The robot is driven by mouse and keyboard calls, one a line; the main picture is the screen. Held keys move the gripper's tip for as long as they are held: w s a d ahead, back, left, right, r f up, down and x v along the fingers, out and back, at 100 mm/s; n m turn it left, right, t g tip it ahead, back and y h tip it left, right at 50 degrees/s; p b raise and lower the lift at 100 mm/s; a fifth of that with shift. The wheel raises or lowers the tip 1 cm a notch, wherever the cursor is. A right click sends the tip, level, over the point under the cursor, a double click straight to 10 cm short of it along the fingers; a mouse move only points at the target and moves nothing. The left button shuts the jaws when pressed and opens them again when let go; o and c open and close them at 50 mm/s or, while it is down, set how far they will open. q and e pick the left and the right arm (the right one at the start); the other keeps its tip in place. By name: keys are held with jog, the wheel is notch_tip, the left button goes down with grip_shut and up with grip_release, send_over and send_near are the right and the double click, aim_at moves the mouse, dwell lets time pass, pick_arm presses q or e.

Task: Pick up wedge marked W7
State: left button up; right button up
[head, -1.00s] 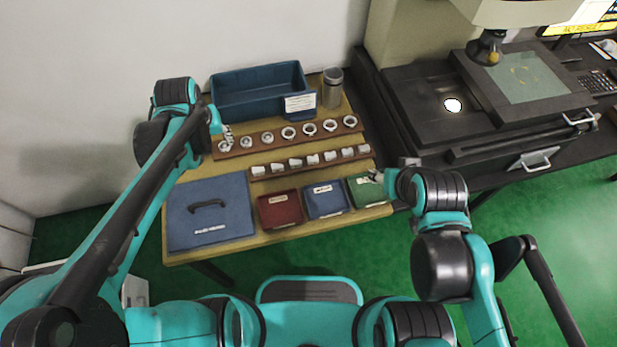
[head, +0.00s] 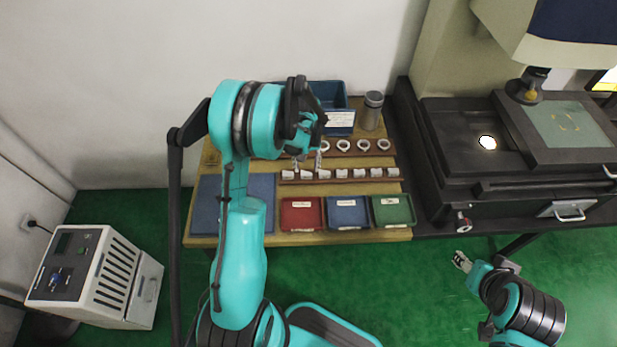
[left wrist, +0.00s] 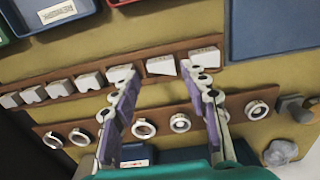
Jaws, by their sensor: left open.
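Several pale wedges stand in a row on a brown wooden rack; in the left wrist view, one wedge (left wrist: 161,65) shows between the fingertips and another wedge (left wrist: 205,57) to its right. The marks are too small to read, so I cannot tell which is W7. My left gripper (head: 307,160) is open, pointing down over the left end of the wedge row (head: 341,174). In the left wrist view its fingers (left wrist: 160,70) are spread either side of the second wedge from the right, and I see nothing held. My right gripper (head: 462,262) is over the floor, right of the table.
A rack of metal rings (left wrist: 180,123) runs parallel behind the wedges. Red (head: 301,214), blue (head: 347,212) and green (head: 391,210) trays are in front. A blue bin (head: 334,92) and a metal canister (head: 371,110) stand at the back. A black machine is on the right.

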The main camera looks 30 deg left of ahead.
aim_at(307, 175)
pick_arm(q)
notch_tip(307, 175, down, 5)
jog(key=shift+r+b, duration=0.2)
jog(key=shift+b, duration=0.75)
jog(key=shift+r, duration=0.1)
jog(key=c, duration=1)
